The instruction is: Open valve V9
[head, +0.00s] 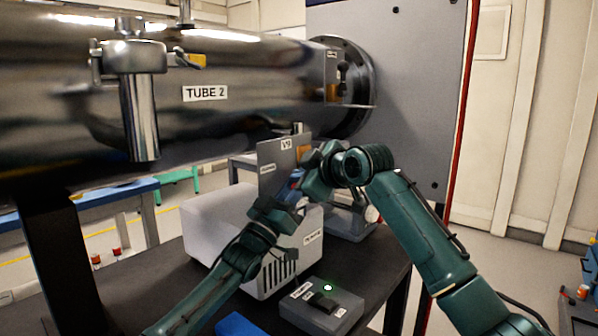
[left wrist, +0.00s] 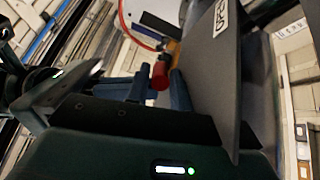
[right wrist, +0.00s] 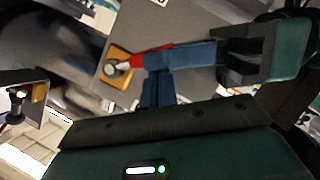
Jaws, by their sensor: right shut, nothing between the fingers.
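Valve V9 is on a grey upright plate (head: 270,165) labelled V9. In the right wrist view the valve has an orange base (right wrist: 122,54), a metal hub and a red handle (right wrist: 150,60) pointing right. The handle's red end (left wrist: 160,76) lies between the blue fingers of my left gripper (left wrist: 163,92), which look closed on it. The left gripper's fingers (right wrist: 185,55) hide part of the handle in the right wrist view. My right gripper (right wrist: 157,88) is shut and empty, its fingertips just below the handle and left fingers; I cannot tell whether they touch.
The large metal TUBE 2 (head: 240,70) runs above and behind the plate. A pale box-shaped unit (head: 225,225) stands on the dark table below. A grey control box (head: 345,308) with a green light is at the table's front. Both arms crowd the plate.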

